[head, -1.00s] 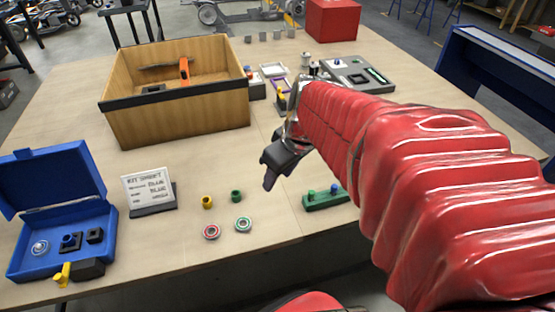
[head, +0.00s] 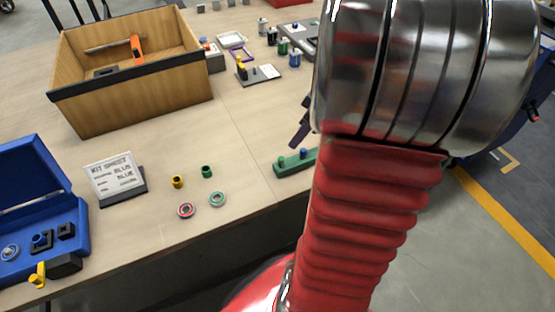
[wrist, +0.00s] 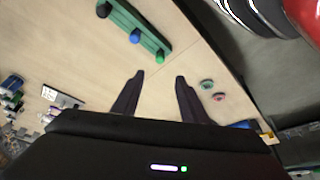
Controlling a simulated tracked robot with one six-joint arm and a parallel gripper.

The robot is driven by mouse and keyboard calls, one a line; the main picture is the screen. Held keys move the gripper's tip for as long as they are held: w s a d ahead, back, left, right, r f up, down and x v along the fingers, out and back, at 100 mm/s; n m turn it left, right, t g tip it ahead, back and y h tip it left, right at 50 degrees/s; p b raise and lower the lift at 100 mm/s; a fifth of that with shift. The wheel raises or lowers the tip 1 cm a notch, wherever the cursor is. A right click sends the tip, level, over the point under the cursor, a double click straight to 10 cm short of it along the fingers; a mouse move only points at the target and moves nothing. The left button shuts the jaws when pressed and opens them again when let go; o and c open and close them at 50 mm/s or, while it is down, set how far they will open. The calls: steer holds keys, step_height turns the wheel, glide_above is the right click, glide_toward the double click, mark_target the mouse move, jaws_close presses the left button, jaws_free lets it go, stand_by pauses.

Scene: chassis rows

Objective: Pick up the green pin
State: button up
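A green pin (head: 282,161) stands in a green rack (head: 284,171) near the table's front edge, beside a blue pin (head: 303,153). In the head view my arm hides most of the gripper and the rack's right end; only a dark finger part shows behind the rack.
Left of the rack lie a green ring (head: 218,199), a red ring (head: 186,211), a yellow bushing (head: 178,181) and a green bushing (head: 207,171). A sign (head: 115,178), a blue case (head: 40,195) and a wooden bin (head: 140,92) stand farther left. Bare tabletop lies between bin and rack.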

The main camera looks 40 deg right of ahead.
glide_above(282, 158)
steer(key=s, duration=0.2)
step_height(282, 158, down, 8)
steer(key=shift+s+d, duration=0.15)
steer(key=shift+d, duration=0.2)
steer(key=shift+x, duration=2.55)
jaws_close()
